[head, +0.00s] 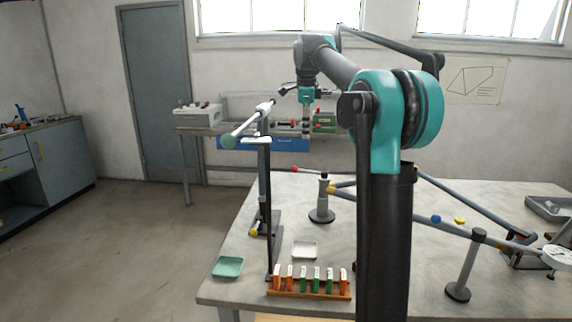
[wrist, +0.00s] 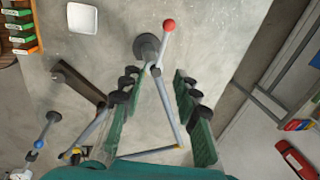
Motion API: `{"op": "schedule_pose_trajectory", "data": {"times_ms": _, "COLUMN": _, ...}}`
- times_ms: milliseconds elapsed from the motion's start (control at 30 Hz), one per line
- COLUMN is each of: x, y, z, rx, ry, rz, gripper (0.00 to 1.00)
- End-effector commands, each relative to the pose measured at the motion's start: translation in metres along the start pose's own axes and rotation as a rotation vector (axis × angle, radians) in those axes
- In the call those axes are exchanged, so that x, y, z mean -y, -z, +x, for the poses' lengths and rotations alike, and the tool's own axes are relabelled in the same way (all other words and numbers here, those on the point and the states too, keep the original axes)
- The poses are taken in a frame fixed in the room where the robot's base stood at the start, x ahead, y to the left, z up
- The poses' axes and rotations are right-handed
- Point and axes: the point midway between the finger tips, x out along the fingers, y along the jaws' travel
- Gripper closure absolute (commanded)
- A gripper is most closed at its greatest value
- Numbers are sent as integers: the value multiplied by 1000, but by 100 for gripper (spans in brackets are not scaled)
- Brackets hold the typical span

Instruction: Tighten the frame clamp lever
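The clamp lever has a red ball tip, which shows in the head view (head: 294,170) and in the wrist view (wrist: 169,25). The lever points out from the top of a grey clamp post (head: 322,202), which also shows in the wrist view (wrist: 144,44). Grey tubes of the frame (head: 430,217) run from the post. My gripper (head: 306,130) points down above the far side of the bench. In the wrist view my gripper (wrist: 157,80) has its green fingers wide apart. The post and lever show beyond the fingertips, and nothing is held. The exact height gap cannot be told.
A tall dark stand (head: 264,180) with a white bar rises left of the post. A white tray (head: 305,249), a green tray (head: 228,267) and a rack of orange and green blocks (head: 309,292) lie at the front. A second post (head: 461,290) stands right.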

Motion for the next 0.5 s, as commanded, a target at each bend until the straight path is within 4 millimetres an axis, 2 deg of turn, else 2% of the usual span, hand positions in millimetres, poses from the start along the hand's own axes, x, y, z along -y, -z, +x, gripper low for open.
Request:
{"op": "schedule_pose_trajectory", "data": {"times_ms": 100, "x": 5, "y": -2, "z": -7, "rx": -3, "ry": -5, "rz": 50, "gripper": 69}}
{"op": "schedule_pose_trajectory", "data": {"times_ms": 233, "x": 6, "y": -2, "z": 0, "rx": -3, "ry": -6, "rz": 59, "gripper": 69}}
{"op": "schedule_pose_trajectory", "data": {"times_ms": 500, "x": 5, "y": -2, "z": 48, "rx": -3, "ry": -5, "rz": 57, "gripper": 69}}
